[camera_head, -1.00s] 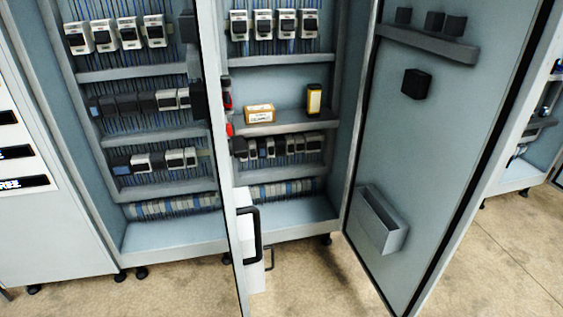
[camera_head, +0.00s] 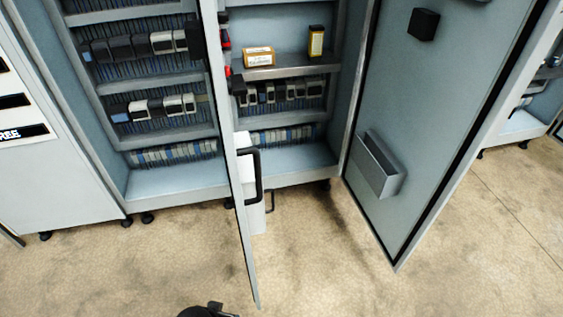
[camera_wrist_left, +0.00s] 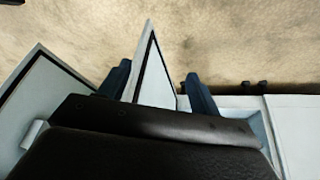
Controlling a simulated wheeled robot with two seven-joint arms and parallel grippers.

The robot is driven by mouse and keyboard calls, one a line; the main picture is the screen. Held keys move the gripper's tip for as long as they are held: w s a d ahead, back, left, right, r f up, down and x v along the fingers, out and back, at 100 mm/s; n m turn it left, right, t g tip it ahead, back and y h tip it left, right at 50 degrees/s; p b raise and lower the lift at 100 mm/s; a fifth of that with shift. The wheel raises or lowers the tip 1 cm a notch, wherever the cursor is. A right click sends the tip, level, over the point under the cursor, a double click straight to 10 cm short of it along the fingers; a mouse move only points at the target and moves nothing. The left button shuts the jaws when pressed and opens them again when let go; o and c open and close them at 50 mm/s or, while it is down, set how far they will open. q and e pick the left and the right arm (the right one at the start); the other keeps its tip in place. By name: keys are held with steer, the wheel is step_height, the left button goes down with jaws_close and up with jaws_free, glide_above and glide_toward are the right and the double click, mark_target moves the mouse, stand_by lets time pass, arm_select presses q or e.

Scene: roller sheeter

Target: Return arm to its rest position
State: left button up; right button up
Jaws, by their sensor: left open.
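My left gripper (camera_wrist_left: 157,72) shows in the left wrist view with its two dark blue fingers spread apart and nothing held between them. The pale, pointed end of a cabinet door (camera_wrist_left: 153,75) appears in the gap between the fingers, beyond them. I cannot tell how far off it is, but no contact shows. In the head view a small black part of my own arm (camera_head: 207,311) enters at the bottom edge; too little shows to tell which part. My right gripper is in neither view.
A tall grey cabinet stands open. Its middle door (camera_head: 238,215), with a black handle (camera_head: 252,178), juts toward me; its right door (camera_head: 420,130) carries a pocket (camera_head: 378,165). A yellow-white box (camera_head: 258,57) and a yellow-black box (camera_head: 316,41) stand on a shelf. Floor (camera_head: 320,265) is clear.

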arm_select(q)
steer(key=s+d+f+t+h, duration=0.1)
steer(key=d+f, duration=0.5)
steer(key=f, duration=0.3)
steer(key=s+d+f+t+h, duration=0.1)
steer(key=s+d+f+h, duration=0.1)
steer(key=d+f, duration=0.5)
steer(key=a+r+g+y+p, duration=0.1)
steer(key=a+r+p, duration=0.2)
steer(key=r, duration=0.8)
steer(key=s+a+r+g+p, duration=0.1)
steer(key=r+p, duration=0.4)
steer(key=r, duration=0.6)
steer(key=s+a+r+g+y+p, duration=0.1)
steer(key=a+r+p, duration=0.3)
steer(key=r, duration=0.8)
steer(key=shift+s+a+g+y, duration=0.3)
steer(key=shift+a+g, duration=0.4)
steer(key=shift+a, duration=0.35)
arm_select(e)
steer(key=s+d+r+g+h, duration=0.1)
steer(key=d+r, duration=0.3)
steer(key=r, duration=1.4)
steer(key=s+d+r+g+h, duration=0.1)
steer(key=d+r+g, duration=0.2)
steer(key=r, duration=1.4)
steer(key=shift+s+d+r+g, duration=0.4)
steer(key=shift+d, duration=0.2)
